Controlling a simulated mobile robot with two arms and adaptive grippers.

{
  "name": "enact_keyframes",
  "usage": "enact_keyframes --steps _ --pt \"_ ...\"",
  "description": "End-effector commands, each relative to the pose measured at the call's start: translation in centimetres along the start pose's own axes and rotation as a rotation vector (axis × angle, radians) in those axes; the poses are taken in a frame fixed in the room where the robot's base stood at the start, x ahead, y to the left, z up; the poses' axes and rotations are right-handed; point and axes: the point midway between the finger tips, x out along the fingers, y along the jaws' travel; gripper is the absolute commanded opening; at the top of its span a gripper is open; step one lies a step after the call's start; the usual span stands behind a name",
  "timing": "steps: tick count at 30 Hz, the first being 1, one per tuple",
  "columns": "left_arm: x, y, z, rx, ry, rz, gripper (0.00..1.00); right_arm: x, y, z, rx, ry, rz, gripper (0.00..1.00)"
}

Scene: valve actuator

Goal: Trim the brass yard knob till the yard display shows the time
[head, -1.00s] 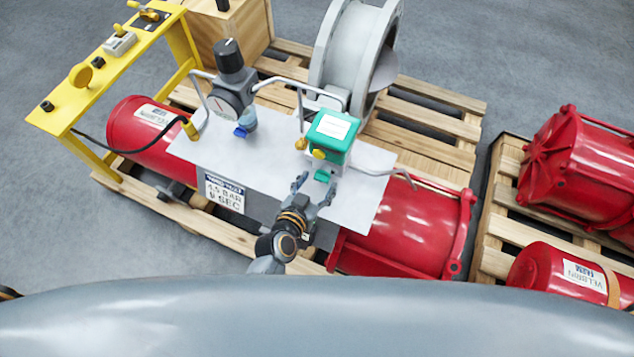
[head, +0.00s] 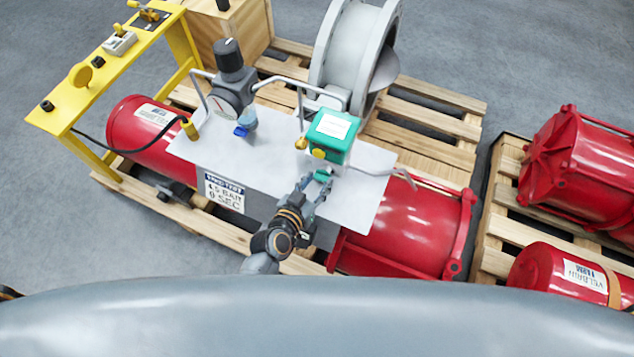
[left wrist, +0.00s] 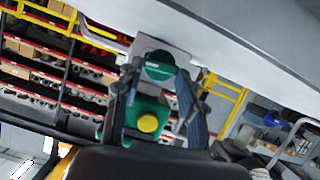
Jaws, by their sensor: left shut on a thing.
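A green box (head: 333,128) with a pale top plate stands on the grey bench plate (head: 360,200). A small brass-coloured knob (head: 300,143) sits at its left side, and a yellow round button (head: 319,154) is on its front. Below the button is a green knob (head: 323,174). My left gripper (head: 315,184) is closed around this green knob. In the left wrist view, the green knob (left wrist: 160,66) is between the fingertips, with the yellow button (left wrist: 148,123) nearer the palm. I cannot make out a display reading. My right gripper is not in view.
A sign (head: 225,193) reads 4.5 BAR 9 SEC. A gauge with a dark-topped regulator (head: 230,62) and bent grey pipes stand left of the box. A yellow frame (head: 80,85) is at far left. Red cylinders (head: 400,230) lie on pallets around the bench.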

Motion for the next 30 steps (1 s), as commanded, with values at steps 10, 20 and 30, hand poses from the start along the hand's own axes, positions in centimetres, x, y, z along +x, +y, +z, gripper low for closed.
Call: enact_keyframes --steps 10,20,30 --pt "0.1 -0.6 0.4 -0.232 0.000 0.100 0.08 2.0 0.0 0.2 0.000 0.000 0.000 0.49" --pt "0.2 -0.8 0.4 -0.406 0.001 0.170 0.08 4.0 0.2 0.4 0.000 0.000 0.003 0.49" --pt "0.1 -0.8 0.1 -0.466 0.002 0.193 0.08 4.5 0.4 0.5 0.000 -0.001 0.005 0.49"
